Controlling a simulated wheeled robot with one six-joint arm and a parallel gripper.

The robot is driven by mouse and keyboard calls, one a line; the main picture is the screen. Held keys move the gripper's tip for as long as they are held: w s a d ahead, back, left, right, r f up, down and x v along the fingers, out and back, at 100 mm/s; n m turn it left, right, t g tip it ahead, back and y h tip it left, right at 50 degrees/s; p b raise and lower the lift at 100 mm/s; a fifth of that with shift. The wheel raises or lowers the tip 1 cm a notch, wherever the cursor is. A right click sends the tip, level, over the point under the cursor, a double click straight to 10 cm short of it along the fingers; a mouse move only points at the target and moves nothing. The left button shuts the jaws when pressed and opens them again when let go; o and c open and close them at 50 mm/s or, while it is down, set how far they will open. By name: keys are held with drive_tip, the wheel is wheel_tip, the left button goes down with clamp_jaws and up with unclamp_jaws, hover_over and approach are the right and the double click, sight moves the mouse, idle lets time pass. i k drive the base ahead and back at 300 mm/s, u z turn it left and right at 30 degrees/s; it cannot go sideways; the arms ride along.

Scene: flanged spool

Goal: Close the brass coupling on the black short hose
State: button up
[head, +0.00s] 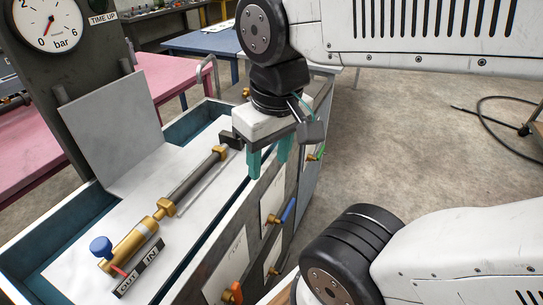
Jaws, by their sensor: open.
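The black short hose (193,183) lies on the pale panel of the bench, running from lower left to upper right. A brass coupling (166,207) sits at its lower left end, against a brass body (130,246) with a blue knob and a red lever. Another brass fitting (220,152) is at the hose's upper right end, beside a dark block. My gripper (268,168) is open, with teal fingers pointing down at the bench's right edge. It is right of the hose, apart from the brass coupling, and appears empty. Whether the coupling is closed is too small to tell.
An IN/OUT label (138,268) lies beside the brass body. A tilted grey plate (112,130) and a pressure gauge (48,22) stand behind. Coloured valve handles (288,210) stick out of the bench's right side. The floor at right is open, with a black cable (490,110).

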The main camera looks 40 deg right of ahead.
sight(114, 260)
drive_tip(key=u, duration=1.15)
drive_tip(key=k, duration=0.9)
drive_tip(key=z, duration=0.4)
drive_tip(key=i, duration=1)
